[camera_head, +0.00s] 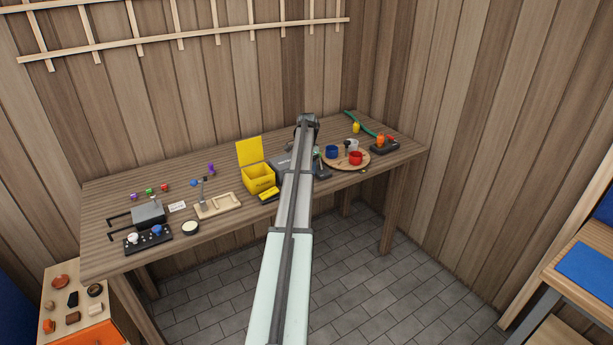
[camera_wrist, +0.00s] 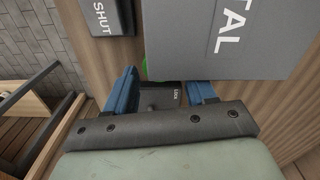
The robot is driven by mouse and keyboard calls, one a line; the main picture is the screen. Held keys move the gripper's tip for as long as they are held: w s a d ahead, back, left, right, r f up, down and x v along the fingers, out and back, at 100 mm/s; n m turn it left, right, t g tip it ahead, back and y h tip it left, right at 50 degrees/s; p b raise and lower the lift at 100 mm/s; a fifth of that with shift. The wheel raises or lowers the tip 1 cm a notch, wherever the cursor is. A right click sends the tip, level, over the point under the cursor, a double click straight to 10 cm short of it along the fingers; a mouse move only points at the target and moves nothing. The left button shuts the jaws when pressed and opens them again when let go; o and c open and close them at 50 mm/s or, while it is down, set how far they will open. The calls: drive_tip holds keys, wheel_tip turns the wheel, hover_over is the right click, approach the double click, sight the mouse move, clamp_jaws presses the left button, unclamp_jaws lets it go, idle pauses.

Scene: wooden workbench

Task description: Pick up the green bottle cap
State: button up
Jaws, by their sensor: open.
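In the wrist view my gripper (camera_wrist: 163,88) is open, with its two blue fingers apart. A small piece of something green (camera_wrist: 145,67) shows just ahead of the fingers, nearer the left one. Most of it is hidden by a grey panel marked "TAL" (camera_wrist: 225,45), so I cannot tell its full shape or whether it is the bottle cap. A dark block with small white lettering (camera_wrist: 168,95) lies between the fingers. In the head view my arm hides the gripper. A green thing (camera_head: 318,156) shows just right of my arm there.
A dark block marked "SHUT" (camera_wrist: 108,15) is near the left finger. On the bench, a grey box (camera_head: 284,168) and an open yellow box (camera_head: 259,179) stand left of my arm. A round wooden board (camera_head: 345,164) with cups is to the right.

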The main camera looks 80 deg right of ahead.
drive_tip(key=shift+f, duration=0.8)
drive_tip(key=c, duration=0.8)
